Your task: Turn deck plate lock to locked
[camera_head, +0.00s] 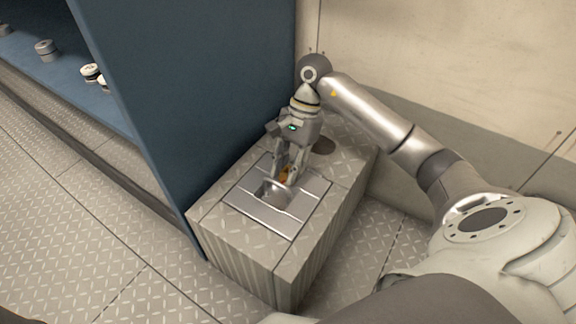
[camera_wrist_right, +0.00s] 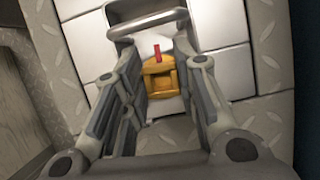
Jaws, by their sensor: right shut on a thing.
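The deck plate (camera_head: 257,211) is a grey metal square set in the top of a diamond-plate box. A raised metal bar handle (camera_wrist_right: 148,22) stands on it in the right wrist view. The lock is a small orange knob (camera_wrist_right: 160,80), also seen in the head view (camera_head: 285,174), with a red mark (camera_wrist_right: 157,52) beside it. My right gripper (camera_head: 284,180) points down at the plate from above, its fingers on either side of the orange knob and shut on it. The fingers partly hide the knob in the head view. My left gripper is not in view.
The diamond-plate box (camera_head: 235,246) stands between a blue cabinet side (camera_head: 200,80) and a pale wall (camera_head: 450,60). Several small round fittings, one a grey cap (camera_head: 45,48), sit on a blue shelf at left.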

